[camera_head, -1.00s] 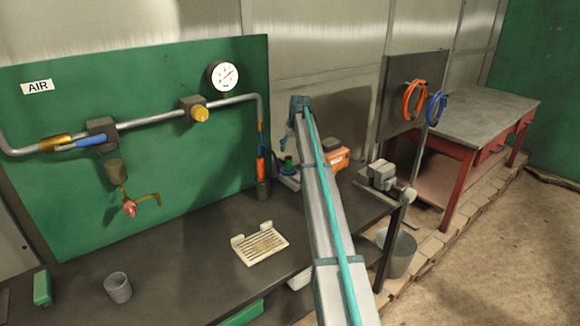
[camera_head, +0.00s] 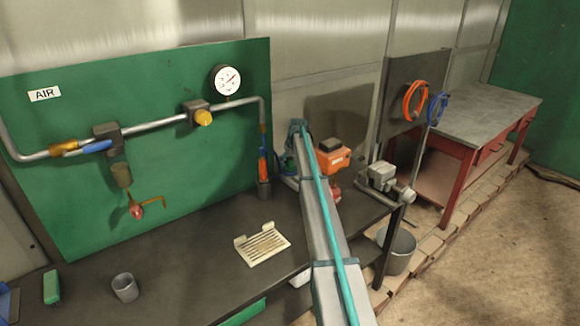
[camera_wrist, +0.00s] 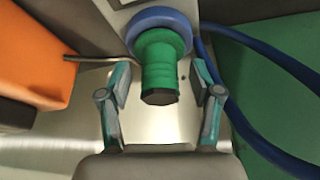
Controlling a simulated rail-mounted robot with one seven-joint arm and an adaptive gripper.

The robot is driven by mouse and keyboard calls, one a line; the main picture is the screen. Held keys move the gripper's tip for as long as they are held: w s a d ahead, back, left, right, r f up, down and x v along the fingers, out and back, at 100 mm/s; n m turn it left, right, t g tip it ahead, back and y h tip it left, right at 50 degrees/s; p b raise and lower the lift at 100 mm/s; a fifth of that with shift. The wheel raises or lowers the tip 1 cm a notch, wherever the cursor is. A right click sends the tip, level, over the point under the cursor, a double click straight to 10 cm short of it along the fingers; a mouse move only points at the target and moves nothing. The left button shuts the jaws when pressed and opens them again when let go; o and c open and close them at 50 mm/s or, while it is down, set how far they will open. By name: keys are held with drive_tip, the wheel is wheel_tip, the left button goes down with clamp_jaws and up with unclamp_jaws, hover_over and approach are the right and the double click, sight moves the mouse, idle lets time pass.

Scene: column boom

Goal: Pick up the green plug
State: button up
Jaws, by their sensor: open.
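The green plug (camera_wrist: 158,60) shows in the wrist view as a ribbed green cylinder with a dark end face toward me. Its far end sits in a blue ring (camera_wrist: 150,24) on a metal body. My gripper (camera_wrist: 160,80) is open, with one finger on each side of the plug and visible gaps between fingers and plug. In the head view my arm reaches over the bench toward its back edge. There my fingers and the plug are mostly hidden behind the arm.
A blue hose (camera_wrist: 238,112) curves past my right finger, and an orange block (camera_wrist: 35,58) is at left. A thin metal rod (camera_wrist: 95,60) lies near the left finger. On the bench (camera_head: 190,275) are a slotted cream tray (camera_head: 262,246) and a grey cup (camera_head: 125,288).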

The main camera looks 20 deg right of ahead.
clamp_jaws()
drive_tip(key=shift+r, duration=0.15)
idle(0.4)
drive_tip(key=shift+r+b, duration=0.3)
drive_tip(key=shift+r, duration=0.3)
drive_tip(key=s+a+r+b, duration=0.3)
drive_tip(key=s+r, duration=1)
drive_tip(key=r, duration=0.3)
drive_tip(key=shift+s+r, duration=0.3)
